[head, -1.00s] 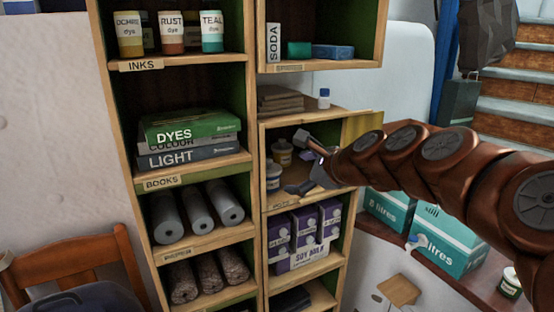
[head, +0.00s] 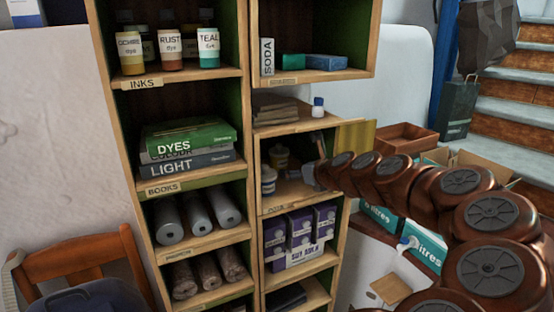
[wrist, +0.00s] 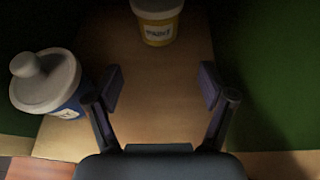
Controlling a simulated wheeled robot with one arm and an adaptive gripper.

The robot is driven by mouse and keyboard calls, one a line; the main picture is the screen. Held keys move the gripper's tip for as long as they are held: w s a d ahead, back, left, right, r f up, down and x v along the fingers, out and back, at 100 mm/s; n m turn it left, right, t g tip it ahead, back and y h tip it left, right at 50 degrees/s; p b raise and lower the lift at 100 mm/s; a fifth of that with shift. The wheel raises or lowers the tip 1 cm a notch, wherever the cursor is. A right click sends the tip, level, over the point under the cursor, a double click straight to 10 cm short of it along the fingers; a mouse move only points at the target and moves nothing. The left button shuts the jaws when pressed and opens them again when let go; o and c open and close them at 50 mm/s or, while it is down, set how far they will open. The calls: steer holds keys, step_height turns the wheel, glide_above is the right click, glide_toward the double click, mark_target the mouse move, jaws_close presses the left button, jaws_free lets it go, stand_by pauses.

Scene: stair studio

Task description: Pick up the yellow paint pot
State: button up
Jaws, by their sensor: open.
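The yellow paint pot (wrist: 158,28) has a pale top, a yellow body and a white label. It stands at the top of the wrist view, beyond my fingertips and roughly centred between them; its upper edge is cut off. In the head view the yellow pot (head: 280,157) is small, at the back of a shelf compartment. My gripper (wrist: 161,88) is open and empty over the wooden shelf floor, not touching the pot. In the head view my gripper (head: 303,174) reaches into that compartment from the right, its fingers hard to make out.
A white and blue pot (wrist: 50,85) with a knobbed top stands close beside my left finger. It also shows in the head view (head: 268,181). Green compartment walls (wrist: 275,75) rise on both sides. An open yellowish door (head: 355,138) stands right of the compartment.

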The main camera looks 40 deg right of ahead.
mark_target(284, 157)
steer(key=shift+w+d+p, duration=0.25)
steer(key=shift+w+d, duration=0.15)
steer(key=shift+w, duration=1.1)
steer(key=shift+w+d+p, duration=0.3)
steer(key=shift+w+d, duration=0.05)
steer(key=shift+w, duration=1.2)
steer(key=shift+w+d+p, duration=0.25)
steer(key=shift+w+d, duration=0.15)
steer(key=shift+w, duration=1.1)
steer(key=shift+w+d+f, duration=0.1)
steer(key=shift+w+d, duration=0.1)
steer(key=shift+w, duration=0.65)
steer(key=shift+x, duration=1.15)
steer(key=shift+s+f, duration=0.1)
steer(key=shift+s, duration=0.05)
steer(key=c, duration=1.3)
steer(key=shift+r+p, duration=0.2)
steer(key=shift+p, duration=0.35)
